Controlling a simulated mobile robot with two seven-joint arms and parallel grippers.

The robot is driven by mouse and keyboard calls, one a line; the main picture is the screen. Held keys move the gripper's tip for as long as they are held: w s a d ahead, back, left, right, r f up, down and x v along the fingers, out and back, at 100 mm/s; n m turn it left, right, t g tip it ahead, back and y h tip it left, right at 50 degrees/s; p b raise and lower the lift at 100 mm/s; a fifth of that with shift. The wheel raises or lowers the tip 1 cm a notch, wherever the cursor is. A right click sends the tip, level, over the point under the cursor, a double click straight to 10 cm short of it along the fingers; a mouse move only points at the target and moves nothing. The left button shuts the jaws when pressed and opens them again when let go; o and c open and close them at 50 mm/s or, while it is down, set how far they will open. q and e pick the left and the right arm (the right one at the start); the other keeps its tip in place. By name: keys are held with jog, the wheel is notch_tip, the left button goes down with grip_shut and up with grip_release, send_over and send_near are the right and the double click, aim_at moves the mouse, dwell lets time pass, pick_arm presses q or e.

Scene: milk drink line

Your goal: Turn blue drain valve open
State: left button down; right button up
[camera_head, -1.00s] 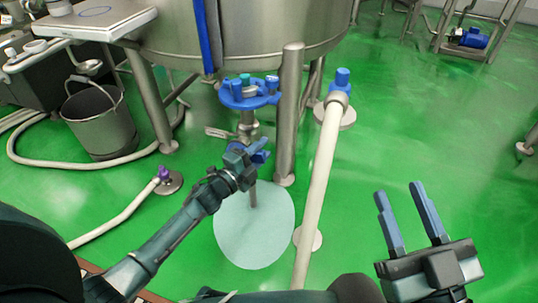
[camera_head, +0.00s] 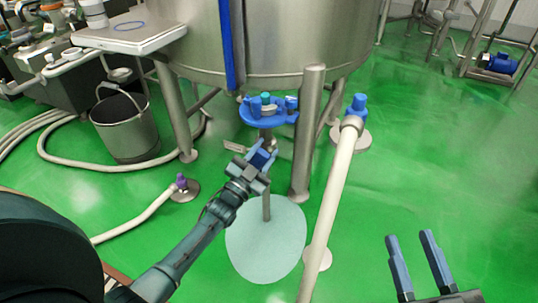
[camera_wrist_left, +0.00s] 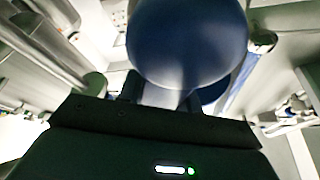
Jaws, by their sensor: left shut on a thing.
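The blue drain valve is on the vertical pipe under the steel tank. In the head view its blue part is mostly hidden by my left gripper (camera_head: 262,155), which reaches in from the lower left and is shut around it. In the left wrist view a large rounded blue valve part (camera_wrist_left: 190,40) fills the space between and beyond the fingers. My right gripper (camera_head: 409,262) is open and empty at the lower right.
The steel tank (camera_head: 290,40) stands above, with a tank leg (camera_head: 307,130) close right of the valve. A white hose (camera_head: 335,190) slants down at right. A pale round patch (camera_head: 270,250) lies below. A bucket (camera_head: 127,130) stands at left.

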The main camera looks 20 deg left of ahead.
pick_arm(q)
jog(key=n, duration=0.1)
jog(key=a+n+y, duration=0.1)
jog(key=n+y, duration=0.1)
jog(key=shift+a+r+n+t, duration=0.2)
jog(key=shift+r+n+t, duration=0.1)
jog(key=shift+n+t, duration=0.1)
jog(key=n, duration=0.1)
jog(key=a+n+y, duration=0.1)
jog(key=shift+n+p, duration=0.3)
jog(key=shift+p, duration=0.1)
jog(key=shift+a+n+y, duration=0.25)
jog(key=shift+n+y, duration=0.35)
jog(key=shift+n, duration=0.1)
pick_arm(e)
jog(key=shift+d+r, duration=0.1)
jog(key=shift+r, duration=0.05)
pick_arm(q)
jog(key=shift+a, duration=0.1)
jog(key=c, duration=1)
grip_release()
jog(key=shift+o, duration=0.2)
